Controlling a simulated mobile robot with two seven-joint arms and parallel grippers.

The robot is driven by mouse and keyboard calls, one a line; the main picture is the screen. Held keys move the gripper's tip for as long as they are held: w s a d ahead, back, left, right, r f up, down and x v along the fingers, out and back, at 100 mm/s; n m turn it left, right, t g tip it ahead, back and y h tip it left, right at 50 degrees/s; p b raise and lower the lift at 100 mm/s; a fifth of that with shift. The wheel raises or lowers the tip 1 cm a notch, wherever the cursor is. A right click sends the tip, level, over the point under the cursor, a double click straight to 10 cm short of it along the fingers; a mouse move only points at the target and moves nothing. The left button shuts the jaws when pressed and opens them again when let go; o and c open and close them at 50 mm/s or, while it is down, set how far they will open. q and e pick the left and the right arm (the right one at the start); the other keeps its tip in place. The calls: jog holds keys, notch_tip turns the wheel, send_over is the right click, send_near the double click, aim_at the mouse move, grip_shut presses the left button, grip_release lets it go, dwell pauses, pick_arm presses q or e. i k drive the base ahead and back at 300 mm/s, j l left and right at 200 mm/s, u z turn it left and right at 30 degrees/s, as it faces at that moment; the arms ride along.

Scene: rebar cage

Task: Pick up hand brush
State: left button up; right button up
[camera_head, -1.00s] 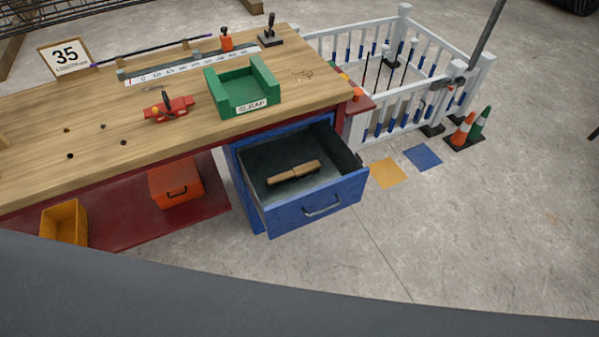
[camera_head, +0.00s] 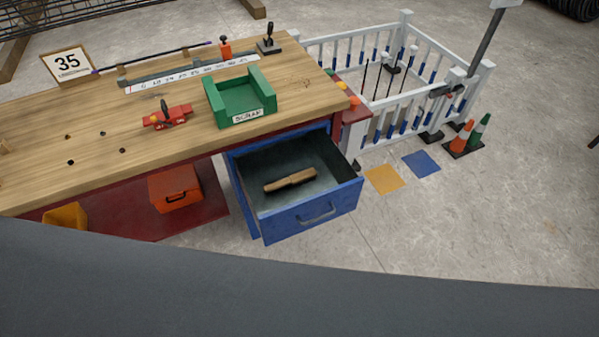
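The hand brush (camera_head: 290,180) has a tan wooden handle and lies inside the open blue drawer (camera_head: 313,214), near the middle of its grey floor. The drawer is pulled out from below the workbench's right end. The brush's bristles are hard to make out from here. Neither of my grippers is in the head view.
The wooden workbench (camera_head: 60,165) carries a green scrap bin (camera_head: 240,98), a red tool (camera_head: 166,116) and a ruler strip. Below it are an orange toolbox (camera_head: 175,188) and a yellow bin (camera_head: 65,216). A white fence (camera_head: 392,122) and cones (camera_head: 462,136) stand right. Floor before the drawer looks clear.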

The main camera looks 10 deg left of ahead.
aim_at(301, 177)
jog(key=i+l+u, duration=0.3)
jog(key=i+l, duration=0.35)
jog(key=i+l+u, duration=0.3)
jog(key=i+l, duration=0.35)
jog(key=l, duration=0.1)
